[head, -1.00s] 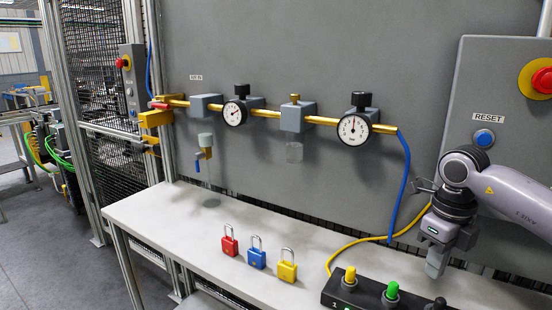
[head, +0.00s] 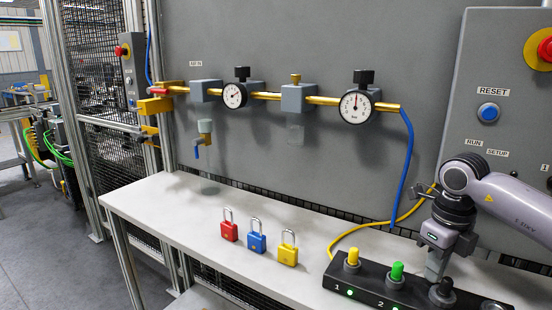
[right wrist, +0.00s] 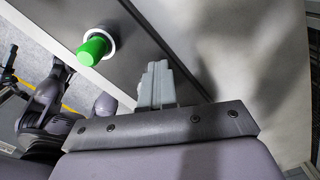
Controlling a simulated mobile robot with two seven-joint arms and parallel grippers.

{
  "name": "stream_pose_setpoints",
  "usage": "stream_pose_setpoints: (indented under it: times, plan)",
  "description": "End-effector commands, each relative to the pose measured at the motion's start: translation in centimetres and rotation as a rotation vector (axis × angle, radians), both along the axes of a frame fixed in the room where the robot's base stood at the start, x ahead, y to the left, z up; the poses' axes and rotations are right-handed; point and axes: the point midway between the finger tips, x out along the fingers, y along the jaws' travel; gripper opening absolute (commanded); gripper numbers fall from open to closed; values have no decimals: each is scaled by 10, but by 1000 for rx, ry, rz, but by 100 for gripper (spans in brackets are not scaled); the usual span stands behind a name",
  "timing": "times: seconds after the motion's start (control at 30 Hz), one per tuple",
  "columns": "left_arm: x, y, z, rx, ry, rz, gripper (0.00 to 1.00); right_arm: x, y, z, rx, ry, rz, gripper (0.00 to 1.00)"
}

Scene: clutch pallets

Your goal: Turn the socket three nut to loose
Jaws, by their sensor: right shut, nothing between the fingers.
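A black socket strip (head: 371,289) lies on the bench at the lower right, with visible labels 1 and 2. A yellow plug (head: 353,257) stands at socket 1 and a green plug (head: 397,271) at socket 2. A black knob-like piece (head: 442,291) stands further right, apparently at socket three; I cannot read its label or setting. My right gripper (head: 433,274) points down just above and beside this black piece. It is shut and empty; contact is unclear. In the right wrist view the shut fingers (right wrist: 157,84) are near the green plug (right wrist: 93,48), and the black piece is hidden. My left gripper is not in view.
Red (head: 229,231), blue (head: 257,242) and yellow (head: 288,254) padlocks stand on the bench (head: 180,212), left of the strip. A yellow cable (head: 350,234) and a blue hose (head: 408,160) run behind the strip. A control panel (head: 493,60) stands behind my right arm.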

Motion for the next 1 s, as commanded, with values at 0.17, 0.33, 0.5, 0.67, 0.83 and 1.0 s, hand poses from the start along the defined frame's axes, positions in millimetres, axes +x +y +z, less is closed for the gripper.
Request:
stream_pose_setpoints:
  times: [0.17,0.33,0.5,0.67,0.83,1.0]
  plan:
    - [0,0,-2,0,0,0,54,-3,0,-13,-6,22,1,0]
    - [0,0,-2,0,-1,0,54,-4,1,-13,-6,22,2,0]
    - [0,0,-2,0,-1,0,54,-5,0,-13,-6,23,1,0]
    - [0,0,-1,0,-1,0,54,-6,1,-13,-5,24,2,0]
    - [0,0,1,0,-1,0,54,-6,4,-13,-4,25,3,0]
    - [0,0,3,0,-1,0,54,-7,10,-13,-3,26,5,0]
